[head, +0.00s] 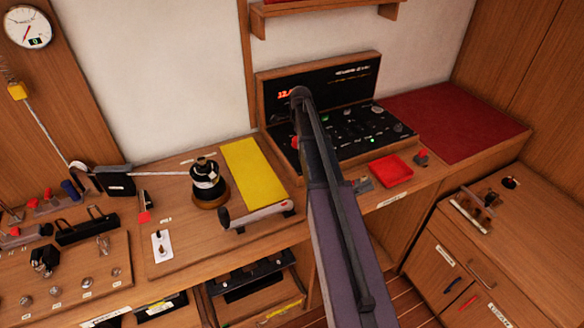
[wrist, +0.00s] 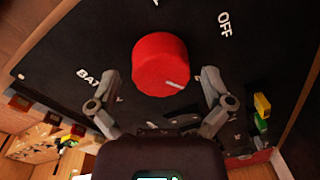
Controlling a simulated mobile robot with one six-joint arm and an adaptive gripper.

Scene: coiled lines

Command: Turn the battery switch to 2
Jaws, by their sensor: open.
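The battery switch is a round red knob (wrist: 160,62) on a black panel (wrist: 60,45). Its white pointer mark sits at the lower right of its face in the wrist view. "OFF" is printed to its upper right and "BAT" to its lower left; I cannot read a 2. My gripper (wrist: 161,78) is open, one finger on each side of the knob's lower part. Gaps show between both fingers and the knob. In the head view a bit of the red knob (head: 295,142) shows left of my arm; my gripper is hidden there.
The head view shows the wooden-framed panel (head: 365,122) with small controls, a red tray (head: 390,170) on the counter and a red mat (head: 440,120) at right. A winch (head: 208,185) and a yellow pad (head: 253,172) stand left of my arm.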

